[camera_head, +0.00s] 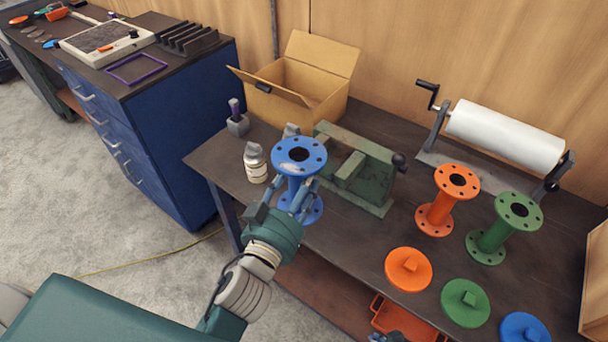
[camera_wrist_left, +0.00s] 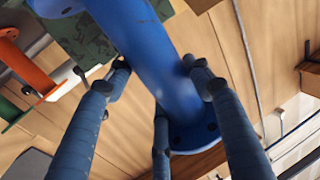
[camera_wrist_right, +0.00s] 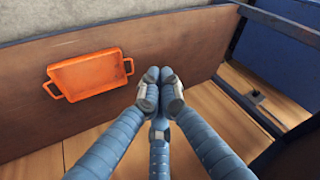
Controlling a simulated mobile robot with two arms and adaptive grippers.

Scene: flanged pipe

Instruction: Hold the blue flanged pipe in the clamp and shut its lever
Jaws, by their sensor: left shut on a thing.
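The blue flanged pipe (camera_head: 299,168) stands roughly upright in front of the green clamp (camera_head: 372,188) in the head view, apart from the clamp's jaws as far as I can tell. My left gripper (camera_head: 289,193) is shut around the pipe's tube. In the left wrist view its fingers (camera_wrist_left: 160,75) lie on both sides of the blue tube (camera_wrist_left: 148,42). The clamp's lever ends in a dark knob (camera_head: 399,160) at its right end. My right gripper (camera_wrist_right: 160,82) is low by the lower shelf, fingertips together, with nothing visible between them.
An orange flanged pipe (camera_head: 439,212) and a green flanged pipe (camera_head: 492,240) stand to the right, with round caps (camera_head: 408,270) in front. A white bottle (camera_head: 256,165) and an open cardboard box (camera_head: 310,80) are nearby. An orange tray (camera_wrist_right: 92,75) lies below.

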